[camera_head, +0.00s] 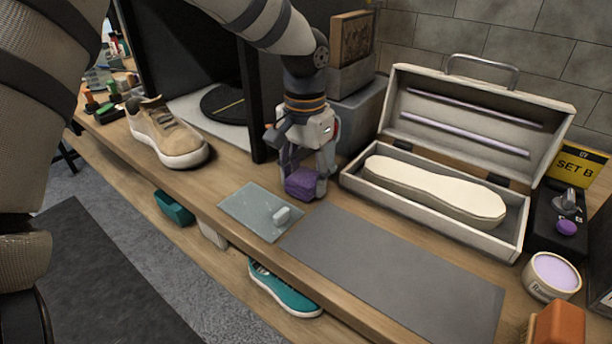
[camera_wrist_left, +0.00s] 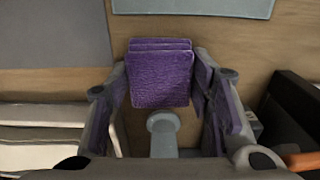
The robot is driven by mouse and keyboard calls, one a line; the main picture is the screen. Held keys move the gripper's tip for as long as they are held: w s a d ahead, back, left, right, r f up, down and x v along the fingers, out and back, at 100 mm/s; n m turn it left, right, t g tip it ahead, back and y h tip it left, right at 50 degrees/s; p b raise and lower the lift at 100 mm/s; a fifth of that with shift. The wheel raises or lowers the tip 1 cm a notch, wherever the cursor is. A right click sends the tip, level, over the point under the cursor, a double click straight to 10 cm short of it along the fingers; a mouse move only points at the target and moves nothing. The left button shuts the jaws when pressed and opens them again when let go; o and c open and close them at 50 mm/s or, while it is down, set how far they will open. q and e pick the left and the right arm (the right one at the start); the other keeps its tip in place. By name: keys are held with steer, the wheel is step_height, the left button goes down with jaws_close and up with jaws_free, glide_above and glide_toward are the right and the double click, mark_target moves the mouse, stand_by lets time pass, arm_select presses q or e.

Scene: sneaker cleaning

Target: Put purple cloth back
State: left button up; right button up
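The purple cloth (camera_head: 301,185) is a small folded pad behind the glassy plate, low over the bench. My left gripper (camera_head: 306,172) points down at it, with fingers at its two sides. In the left wrist view the folded cloth (camera_wrist_left: 160,78) fills most of the gap between the fingertips (camera_wrist_left: 161,62). More purple shows along both fingers. I cannot tell whether the fingers press on the cloth or whether it rests on the bench. A pale rod with a rounded end (camera_wrist_left: 163,123) shows below the cloth. My right gripper is not in view.
The glassy plate (camera_head: 246,209) and grey mat (camera_head: 390,270) lie in front. An open box (camera_head: 440,230) with a pale insole stands right, a beige sneaker (camera_head: 165,135) left. A black frame (camera_head: 255,90) and grey bin (camera_head: 365,115) stand close to my left gripper.

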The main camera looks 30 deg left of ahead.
mark_target(305, 178)
arm_select(q)
steer(key=shift+o, duration=1.3)
steer(key=shift+s+r, duration=0.15)
steer(key=shift+s, duration=0.05)
steer(key=shift+w, duration=0.1)
steer(key=shift+r, duration=0.25)
step_height(305, 178, up, 12)
steer(key=shift+f, duration=0.2)
steer(key=shift+f, duration=0.1)
